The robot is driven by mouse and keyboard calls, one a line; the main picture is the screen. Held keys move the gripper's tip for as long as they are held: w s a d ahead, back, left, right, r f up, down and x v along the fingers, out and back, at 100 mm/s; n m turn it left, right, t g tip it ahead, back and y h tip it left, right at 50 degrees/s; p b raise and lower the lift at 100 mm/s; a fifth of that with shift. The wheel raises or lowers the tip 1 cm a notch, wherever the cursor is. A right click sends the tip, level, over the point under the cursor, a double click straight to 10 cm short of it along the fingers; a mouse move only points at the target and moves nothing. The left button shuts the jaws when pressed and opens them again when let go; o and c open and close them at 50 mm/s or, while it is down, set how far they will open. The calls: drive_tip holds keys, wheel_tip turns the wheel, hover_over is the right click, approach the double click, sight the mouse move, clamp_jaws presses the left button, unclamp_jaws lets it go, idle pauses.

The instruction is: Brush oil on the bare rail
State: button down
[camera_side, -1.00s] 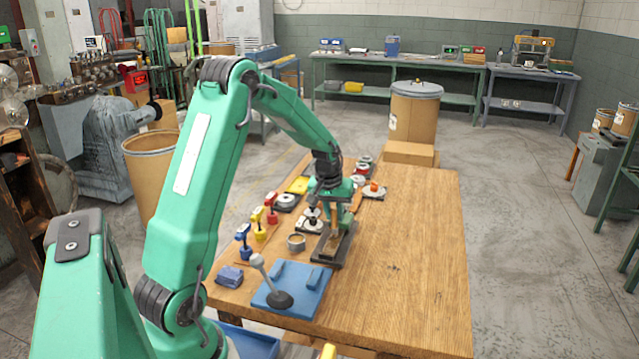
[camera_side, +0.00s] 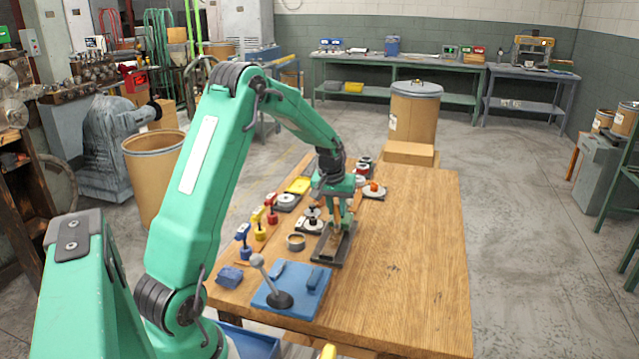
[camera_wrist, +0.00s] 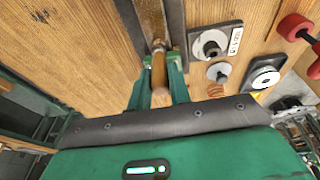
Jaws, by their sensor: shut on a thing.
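My gripper (camera_side: 338,208) is shut on the wooden handle of a brush (camera_wrist: 159,72), which also shows between the fingers in the side view. The brush points down at a dark fixture with two long parallel rails (camera_side: 331,249), lying on the wooden table. In the wrist view the brush tip is at the near end of the visible strip between the dark rails (camera_wrist: 130,22). I cannot tell whether the bristles touch a rail, or which rail is bare.
A blue plate with a grey-knobbed lever (camera_side: 290,290) lies in front. Blue, yellow and red handled pieces (camera_side: 258,222) stand to the left. Disc-topped plates (camera_side: 287,201) lie behind them, and another with a red-orange part (camera_side: 374,190) lies behind right. The table's right side (camera_side: 420,260) is clear.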

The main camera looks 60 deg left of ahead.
drive_tip(key=shift+w+a, duration=0.1)
idle(0.3)
drive_tip(key=shift+s+d, duration=0.6)
drive_tip(key=shift+s+d, duration=0.1)
drive_tip(key=shift+d, duration=0.05)
drive_tip(key=shift+s+d, duration=0.45)
drive_tip(key=shift+s, duration=0.05)
drive_tip(key=shift+s+d, duration=0.1)
drive_tip(key=shift+s+d, duration=0.55)
idle(0.4)
drive_tip(key=shift+s+d, duration=0.6)
